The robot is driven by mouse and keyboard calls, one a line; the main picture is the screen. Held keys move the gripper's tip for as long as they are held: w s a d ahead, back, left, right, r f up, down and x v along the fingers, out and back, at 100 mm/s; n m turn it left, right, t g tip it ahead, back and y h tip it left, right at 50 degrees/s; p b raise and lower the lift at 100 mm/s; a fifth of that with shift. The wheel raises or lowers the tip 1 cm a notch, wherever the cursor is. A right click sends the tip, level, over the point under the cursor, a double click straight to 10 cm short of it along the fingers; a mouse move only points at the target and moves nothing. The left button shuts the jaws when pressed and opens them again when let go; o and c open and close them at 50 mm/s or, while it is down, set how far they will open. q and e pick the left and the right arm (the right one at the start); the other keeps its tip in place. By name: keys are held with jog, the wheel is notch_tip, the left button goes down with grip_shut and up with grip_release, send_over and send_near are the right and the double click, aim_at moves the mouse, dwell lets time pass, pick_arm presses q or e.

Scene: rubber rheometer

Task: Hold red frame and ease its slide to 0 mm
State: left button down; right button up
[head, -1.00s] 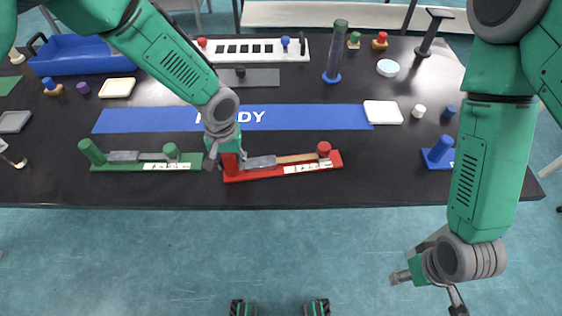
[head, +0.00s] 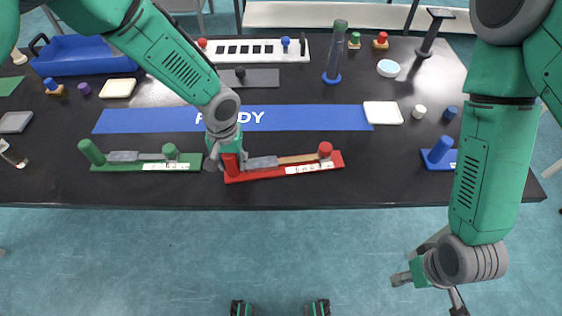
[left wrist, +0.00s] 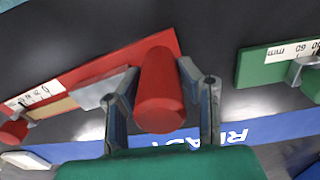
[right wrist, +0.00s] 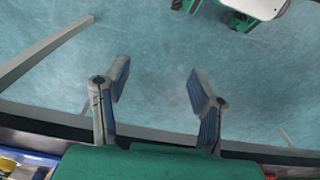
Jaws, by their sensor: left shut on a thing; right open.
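The red frame (head: 260,173) lies on the black table near its front edge. It carries an upright red post (head: 231,165) at its left end, a grey slide (head: 262,163) with a tan bar, a red knob (head: 325,149) at the right and a white scale (head: 309,168). My left gripper (head: 226,160) is shut on the red post; in the left wrist view the post (left wrist: 160,90) stands between the two fingers. The slide's reading is too small to tell. My right gripper (head: 428,290) is open and empty, beyond the table's front edge, over the floor (right wrist: 158,85).
A green frame (head: 150,165) with its own post and knob lies left of the red one. A blue mat (head: 300,117) is behind them. A blue stand (head: 440,155) is at the right. The table between the red frame and blue stand is clear.

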jog(key=m+y, duration=0.1)
jog(key=m, duration=0.4)
send_near(327, 146)
jog(key=shift+g, duration=0.3)
jog(key=s+f, duration=0.2)
jog(key=f, duration=0.1)
jog(key=s+d+f, duration=0.1)
jog(key=s+f, duration=0.1)
jog(key=s, duration=0.1)
jog(key=s+d+f, duration=0.1)
jog(key=s+f, duration=0.2)
jog(key=shift+s+f, duration=0.1)
jog(key=shift+f, duration=0.25)
jog(key=w+a+r+m+h, duration=0.1)
jog(key=w+a+r+m, duration=0.2)
jog(key=w+r, duration=0.65)
jog(key=f, duration=1.1)
jog(key=shift+s+d, duration=0.1)
jog(key=shift+s, duration=0.25)
